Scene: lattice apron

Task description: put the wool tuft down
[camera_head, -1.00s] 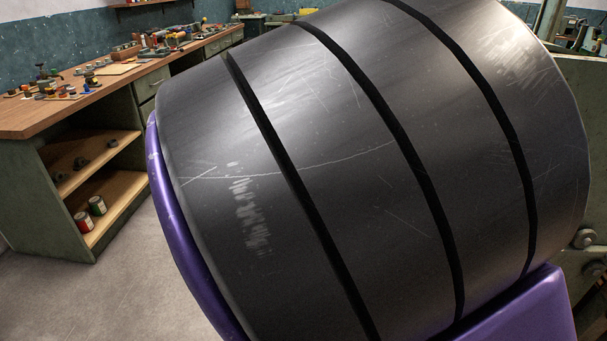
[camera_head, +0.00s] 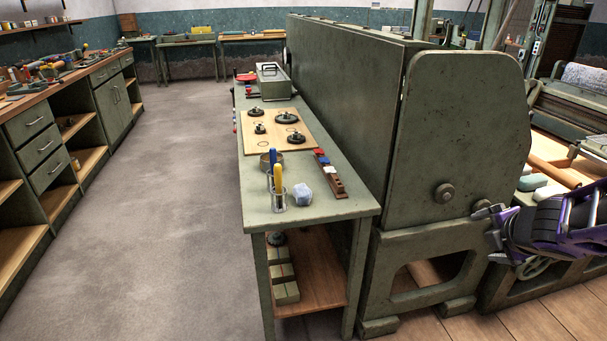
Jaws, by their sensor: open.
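A pale bluish-white lump (camera_head: 302,194), which looks like the wool tuft, rests near the front end of the long green bench (camera_head: 325,206). It stands just right of a clear holder (camera_head: 279,202) with blue and yellow-handled tools. My gripper (camera_head: 489,236) is at the right edge of the view, on my purple and black arm. Its jaws are open and spread apart, with nothing seen between them. It is well to the right of the lump, with the large green machine housing between them in the picture.
The tall machine housing (camera_head: 455,130) borders the bench. Bare floor (camera_head: 185,190) lies left of it.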

